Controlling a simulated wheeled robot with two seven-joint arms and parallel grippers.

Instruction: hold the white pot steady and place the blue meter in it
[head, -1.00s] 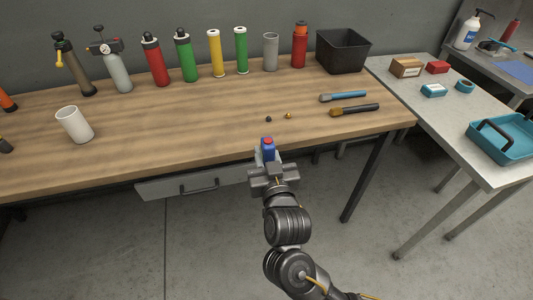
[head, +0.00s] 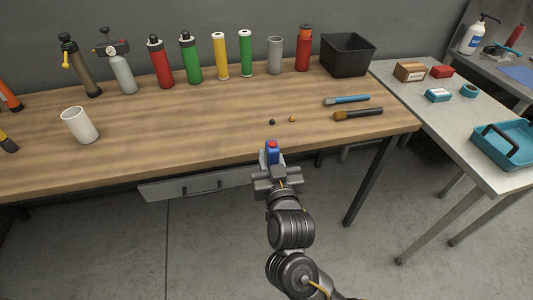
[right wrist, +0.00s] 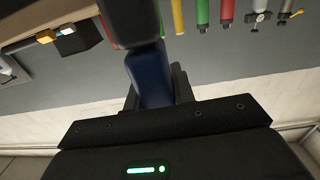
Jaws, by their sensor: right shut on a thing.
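The white pot (head: 80,126) stands on the wooden workbench at the left in the head view, apart from any gripper. My right gripper (head: 273,160) is at the front edge of the bench, right of the pot. It is shut on the blue meter (head: 272,152), a small blue thing with a red top. In the right wrist view the blue meter (right wrist: 151,75) shows between the dark fingers, and its far end is hidden there. My left gripper is not in view.
Several cylinders, such as the green one (head: 190,60), stand along the back of the workbench (head: 180,115). A black bin (head: 347,55) stands at the back right. The bench middle is clear.

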